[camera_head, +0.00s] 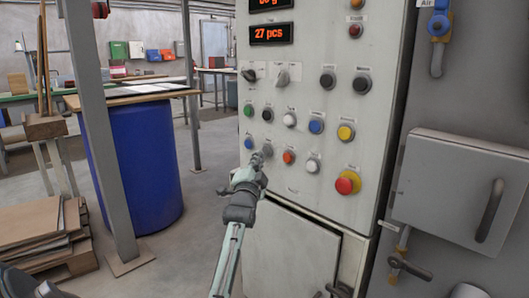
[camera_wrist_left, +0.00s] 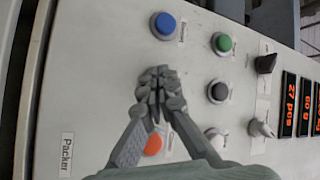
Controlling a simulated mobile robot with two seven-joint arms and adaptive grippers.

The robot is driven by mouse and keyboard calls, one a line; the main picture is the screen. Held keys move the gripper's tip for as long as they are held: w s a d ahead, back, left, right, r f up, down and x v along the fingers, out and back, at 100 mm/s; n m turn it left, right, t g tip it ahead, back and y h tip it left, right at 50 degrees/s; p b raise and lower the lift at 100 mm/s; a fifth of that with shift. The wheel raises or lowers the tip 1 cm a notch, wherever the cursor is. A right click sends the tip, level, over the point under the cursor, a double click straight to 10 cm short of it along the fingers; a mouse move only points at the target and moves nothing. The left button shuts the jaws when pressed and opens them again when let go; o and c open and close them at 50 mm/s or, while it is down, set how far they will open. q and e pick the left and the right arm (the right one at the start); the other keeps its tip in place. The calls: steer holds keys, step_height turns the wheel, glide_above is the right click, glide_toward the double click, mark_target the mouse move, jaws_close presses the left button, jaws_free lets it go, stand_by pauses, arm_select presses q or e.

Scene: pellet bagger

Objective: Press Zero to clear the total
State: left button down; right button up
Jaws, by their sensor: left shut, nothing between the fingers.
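The upright pale control panel (camera_head: 300,190) carries two rows of push buttons; their small labels are too blurred to read, so I cannot tell which is Zero. My left gripper (camera_head: 262,158) is shut and empty, its tips at the lower row between a blue button (camera_head: 248,143) and an orange button (camera_head: 289,157). In the left wrist view the shut fingertips (camera_wrist_left: 157,82) cover that spot between the blue (camera_wrist_left: 163,25) and orange (camera_wrist_left: 153,144) buttons. Whether they touch the panel I cannot tell. A red display (camera_head: 272,33) reads 27 pcs. My right gripper is not in view.
Close by are a green button (camera_head: 248,110), a black button (camera_head: 267,115) and a white button (camera_head: 313,166). A red emergency stop (camera_head: 347,182) sits lower right. A blue drum (camera_head: 140,165) and a grey post (camera_head: 95,120) stand left of the panel.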

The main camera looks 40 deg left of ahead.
arm_select(q)
steer(key=shift+w, duration=0.1)
stand_by(0.3)
steer(key=shift+w, duration=0.45)
stand_by(0.3)
steer(key=shift+s+p, duration=0.45)
steer(key=shift+s, duration=0.1)
steer(key=shift+s, duration=0.1)
steer(key=s+p, duration=0.1)
steer(key=s, duration=0.1)
steer(key=s+p, duration=0.1)
steer(key=s, duration=0.1)
steer(key=s+p, duration=0.1)
steer(key=shift+s+a, duration=0.25)
steer(key=shift+s, duration=0.15)
